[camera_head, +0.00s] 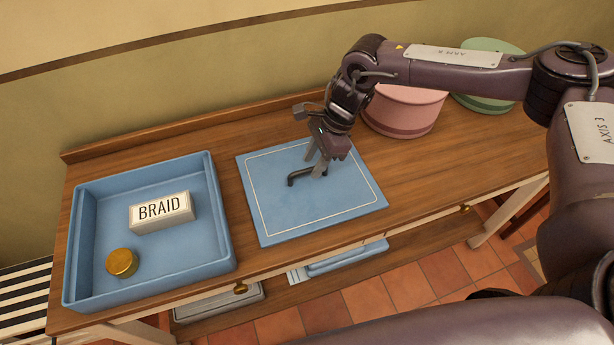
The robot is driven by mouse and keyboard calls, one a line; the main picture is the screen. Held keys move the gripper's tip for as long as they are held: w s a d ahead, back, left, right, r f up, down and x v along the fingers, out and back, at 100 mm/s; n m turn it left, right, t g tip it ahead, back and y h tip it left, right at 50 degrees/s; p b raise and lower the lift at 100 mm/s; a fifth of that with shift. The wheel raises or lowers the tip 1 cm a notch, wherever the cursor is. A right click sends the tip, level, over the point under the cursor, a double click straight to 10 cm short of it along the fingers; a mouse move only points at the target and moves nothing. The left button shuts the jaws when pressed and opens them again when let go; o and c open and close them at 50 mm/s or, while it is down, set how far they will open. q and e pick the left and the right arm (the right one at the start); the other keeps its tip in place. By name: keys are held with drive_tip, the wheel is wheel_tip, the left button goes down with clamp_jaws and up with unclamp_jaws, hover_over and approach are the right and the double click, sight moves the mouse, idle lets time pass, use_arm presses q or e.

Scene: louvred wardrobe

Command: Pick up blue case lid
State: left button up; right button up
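The blue case lid (275,215) is a flat blue panel with a thin cream border line and a dark bar handle (299,178) at its middle. It lies flat on the wooden table. My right gripper (314,164) points down at the handle's right part, its two fingers apart, one on the near side and one on the far side. Contact with the handle cannot be made out. The open blue case (88,245) stands to the left, holding a white box labelled BRAID (162,212) and a round gold tin (122,262). My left gripper is out of view.
A pink round box (403,112) stands behind my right wrist, and a green round box (487,98) is farther right. The wooden table (425,170) has free room right of the lid. A raised ledge runs along its back edge. Blue and grey items lie on the lower shelf.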

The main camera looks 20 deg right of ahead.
sight(308, 169)
drive_tip(key=x, duration=0.3)
drive_tip(key=shift+w+p, duration=0.35)
drive_tip(key=shift+a+f, duration=0.15)
drive_tip(key=shift+f, duration=0.5)
clamp_jaws()
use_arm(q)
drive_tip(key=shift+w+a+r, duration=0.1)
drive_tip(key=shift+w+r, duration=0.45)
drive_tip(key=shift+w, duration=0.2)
